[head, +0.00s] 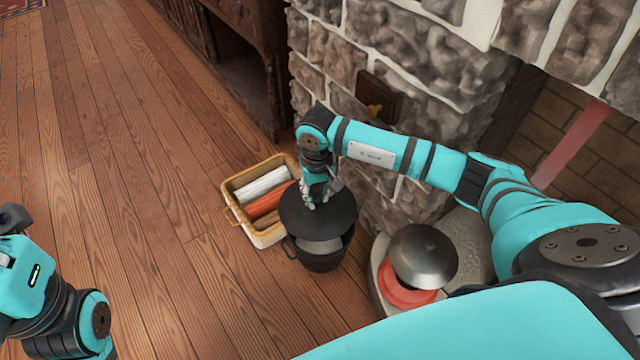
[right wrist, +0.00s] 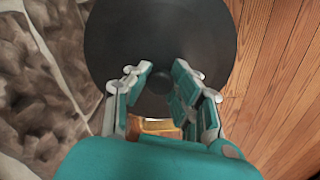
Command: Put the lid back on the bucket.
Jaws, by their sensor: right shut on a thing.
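The lid (head: 335,219) is a dark round disc with a small knob in its middle. My right gripper (head: 318,199) is shut on the lid from above, at its centre; in the right wrist view the fingers (right wrist: 163,92) are on either side of the knob and the lid (right wrist: 160,35) spreads out beyond them. The dark bucket (head: 321,258) stands on the wooden floor just below the lid. Part of its open top with something grey inside shows at the front, so the lid does not cover it fully. My left arm shows at the lower left; its fingertips are not visible.
A yellow basket (head: 240,216) with rolled or stacked items stands left of the bucket. A metal dome-shaped thing (head: 423,257) over a red piece sits at the right. The stone wall (head: 345,75) rises behind. The wooden floor (head: 120,180) at left is clear.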

